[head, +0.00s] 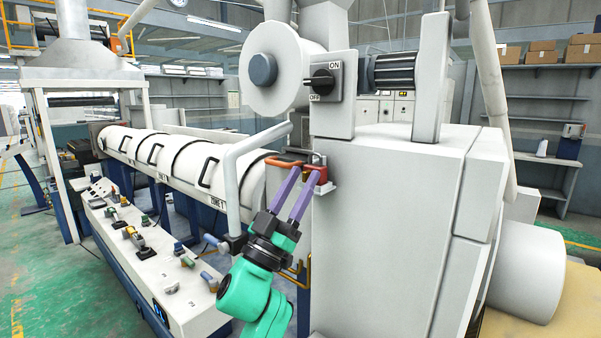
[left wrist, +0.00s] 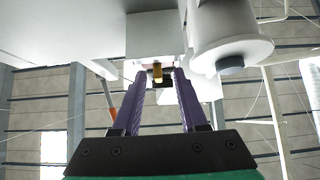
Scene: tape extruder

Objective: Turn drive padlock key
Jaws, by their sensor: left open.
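A red padlock (head: 316,177) hangs on a bracket at the left edge of the machine's large pale housing. My left gripper (head: 304,175) has two purple fingers, which reach up to the padlock from below and in front. The fingers are apart, with their tips close to the padlock. In the left wrist view, a small yellow piece (left wrist: 157,72), perhaps the key, shows between the tips of my left gripper (left wrist: 160,78). I cannot tell whether the fingers touch it. The fingers partly hide the padlock. My right gripper is not in view.
An orange-red handle (head: 285,162) sits just left of the padlock. A bent grey pipe (head: 232,175) stands left of the gripper. A control panel (head: 125,225) with several knobs lies to the left. A black ON/OFF switch (head: 322,81) is above.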

